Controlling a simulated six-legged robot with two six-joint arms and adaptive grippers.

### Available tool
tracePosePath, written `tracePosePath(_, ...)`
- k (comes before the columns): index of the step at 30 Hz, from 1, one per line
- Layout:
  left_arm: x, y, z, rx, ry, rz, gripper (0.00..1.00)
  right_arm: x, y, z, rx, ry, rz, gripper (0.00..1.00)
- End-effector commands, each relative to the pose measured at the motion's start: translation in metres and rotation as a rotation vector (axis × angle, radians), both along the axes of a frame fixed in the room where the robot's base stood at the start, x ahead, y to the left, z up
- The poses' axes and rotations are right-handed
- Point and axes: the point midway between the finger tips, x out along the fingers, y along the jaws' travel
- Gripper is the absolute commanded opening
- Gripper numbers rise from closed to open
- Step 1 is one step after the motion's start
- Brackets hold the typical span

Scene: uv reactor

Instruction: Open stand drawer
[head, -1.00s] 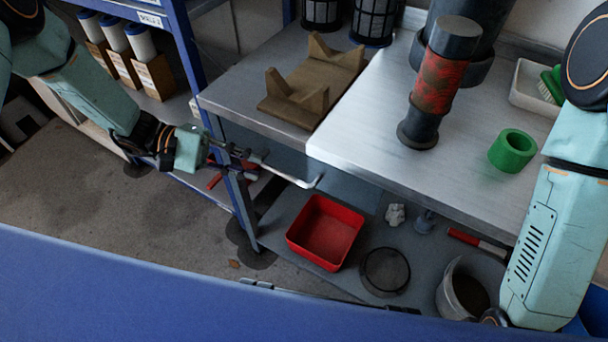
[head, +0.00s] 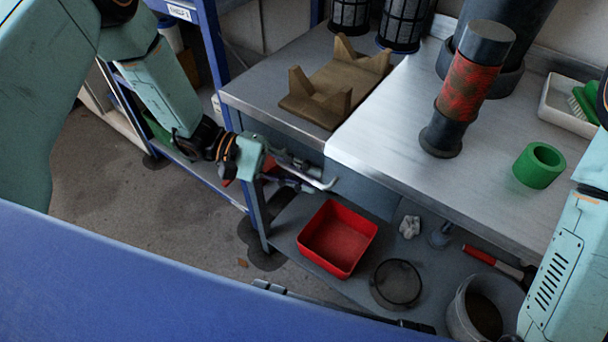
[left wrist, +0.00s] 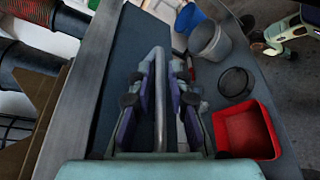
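The stand drawer (head: 365,192) has a plain blue-grey front under the metal worktop; it looks shut. Its silver bar handle (head: 325,184) sticks out at the drawer's left side. My left gripper (head: 298,176) is at the handle, with its fingers on either side of the bar. In the left wrist view the handle (left wrist: 160,75) runs lengthwise between the two fingers of my left gripper (left wrist: 160,95). Narrow gaps seem to show between bar and finger pads, so the gripper looks open around it. My right gripper is out of view.
A red bin (head: 337,238), a round sieve (head: 396,283) and a grey bucket (head: 482,307) are on the shelf below. A brown cradle (head: 335,85), a red-banded cylinder (head: 465,90) and a green ring (head: 539,166) are on top. A blue rack post (head: 210,50) is close to my left arm.

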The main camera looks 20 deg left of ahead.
Motion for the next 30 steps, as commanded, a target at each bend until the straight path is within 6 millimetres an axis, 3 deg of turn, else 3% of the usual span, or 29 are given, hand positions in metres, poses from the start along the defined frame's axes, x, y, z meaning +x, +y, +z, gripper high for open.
tracePosePath(4,-0.0001,-0.0011,0.0002,0.000,0.000,0.000,0.19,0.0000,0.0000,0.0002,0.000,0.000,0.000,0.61)
tracePosePath(11,-0.0002,-0.0013,0.0002,0.000,0.000,0.000,0.00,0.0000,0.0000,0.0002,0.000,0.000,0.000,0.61)
tracePosePath(30,-0.0008,-0.0012,0.0002,-0.001,0.000,-0.001,0.00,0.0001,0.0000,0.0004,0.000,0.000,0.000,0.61)
